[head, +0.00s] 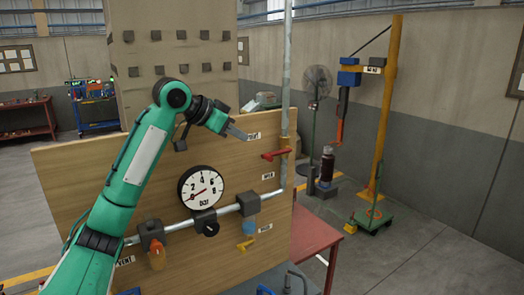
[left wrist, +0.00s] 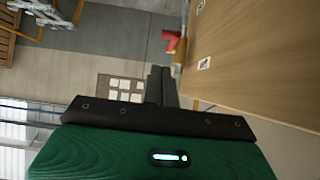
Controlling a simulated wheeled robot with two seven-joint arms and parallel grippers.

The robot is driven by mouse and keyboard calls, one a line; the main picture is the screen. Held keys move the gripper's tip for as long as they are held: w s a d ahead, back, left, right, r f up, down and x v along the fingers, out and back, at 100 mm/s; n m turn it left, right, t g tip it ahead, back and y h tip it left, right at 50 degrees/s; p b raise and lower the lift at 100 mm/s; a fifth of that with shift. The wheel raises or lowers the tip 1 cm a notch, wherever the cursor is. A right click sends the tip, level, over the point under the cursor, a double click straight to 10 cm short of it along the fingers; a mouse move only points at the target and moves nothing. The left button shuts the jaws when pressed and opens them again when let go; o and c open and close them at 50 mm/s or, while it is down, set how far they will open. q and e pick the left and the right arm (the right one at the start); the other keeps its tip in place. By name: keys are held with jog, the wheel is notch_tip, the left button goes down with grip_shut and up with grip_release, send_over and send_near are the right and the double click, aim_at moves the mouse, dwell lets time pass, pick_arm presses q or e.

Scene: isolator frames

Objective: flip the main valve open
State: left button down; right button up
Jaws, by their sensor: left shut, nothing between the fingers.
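A red lever handle (head: 276,155) sits on a valve on the vertical pipe (head: 286,80) at the board's right edge. The lever lies roughly crosswise to the pipe, pointing left. A small label (head: 268,176) below it may read MAIN, but is too small to be sure. My left gripper (head: 240,134) is above and left of the red lever, apart from it, with its fingers together and empty. In the left wrist view the shut fingers (left wrist: 161,85) point toward the red lever (left wrist: 171,42), which shows beyond them beside the board. My right gripper is not in view.
The wooden board (head: 90,170) carries a round gauge (head: 201,187), a horizontal pipe (head: 182,226), an orange handle (head: 157,258) and a yellow handle (head: 245,244). A red table (head: 312,232) stands at right.

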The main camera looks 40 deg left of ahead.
pick_arm(q)
jog(key=r, duration=0.2)
jog(key=s+a+r, duration=0.1)
jog(key=shift+a+r, duration=0.1)
jog(key=shift+r, duration=0.05)
jog(key=shift+w, duration=0.15)
jog(key=p, duration=0.7)
send_near(278, 154)
jog(key=shift+d+f, duration=1)
jog(key=shift+f, duration=0.25)
jog(key=shift+w, duration=0.4)
